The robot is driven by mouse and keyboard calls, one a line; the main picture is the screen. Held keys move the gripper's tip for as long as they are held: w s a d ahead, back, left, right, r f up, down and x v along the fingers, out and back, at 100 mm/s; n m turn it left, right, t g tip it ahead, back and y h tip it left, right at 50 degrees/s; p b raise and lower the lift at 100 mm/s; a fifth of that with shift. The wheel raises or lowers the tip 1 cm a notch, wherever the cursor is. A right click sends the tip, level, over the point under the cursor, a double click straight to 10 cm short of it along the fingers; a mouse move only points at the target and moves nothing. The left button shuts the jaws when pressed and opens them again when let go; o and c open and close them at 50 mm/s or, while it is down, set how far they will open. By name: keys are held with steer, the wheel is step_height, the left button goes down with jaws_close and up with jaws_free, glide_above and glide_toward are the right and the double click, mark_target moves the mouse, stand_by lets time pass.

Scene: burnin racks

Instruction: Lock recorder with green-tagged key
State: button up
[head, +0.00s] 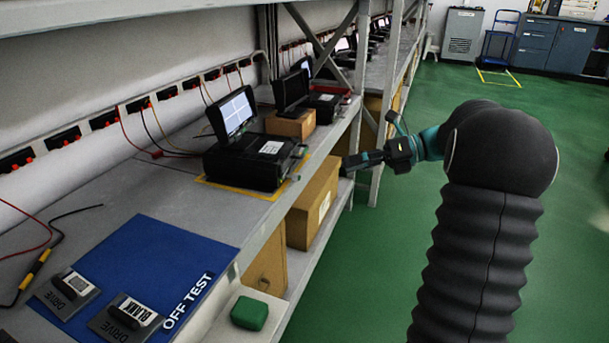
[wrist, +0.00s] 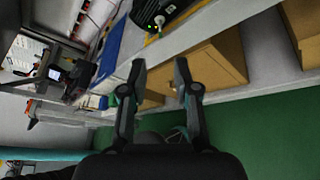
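The recorder (head: 247,160) is a black case with a lit, raised screen, standing in a yellow outline on the bench. Its front corner also shows at the top of the wrist view (wrist: 170,10), with small yellow and green lights. A small pale piece (wrist: 152,38) shows just below that corner; I cannot tell if it is a key. I cannot make out a green-tagged key in either view. My gripper (head: 352,163) is off the bench edge, to the right of the recorder and apart from it. In the wrist view, its fingers (wrist: 157,84) are open with nothing between them.
Cardboard boxes (head: 314,205) stand on the shelf below the bench. A blue mat (head: 150,245) with two labelled drives lies at near left. A green block (head: 250,313) sits on a pale ledge. More recorders line the bench beyond. The green floor at right is mostly clear.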

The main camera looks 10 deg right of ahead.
steer(key=b+x, duration=0.1)
steer(key=x, duration=1.1)
steer(key=shift+b, duration=0.35)
jaws_close()
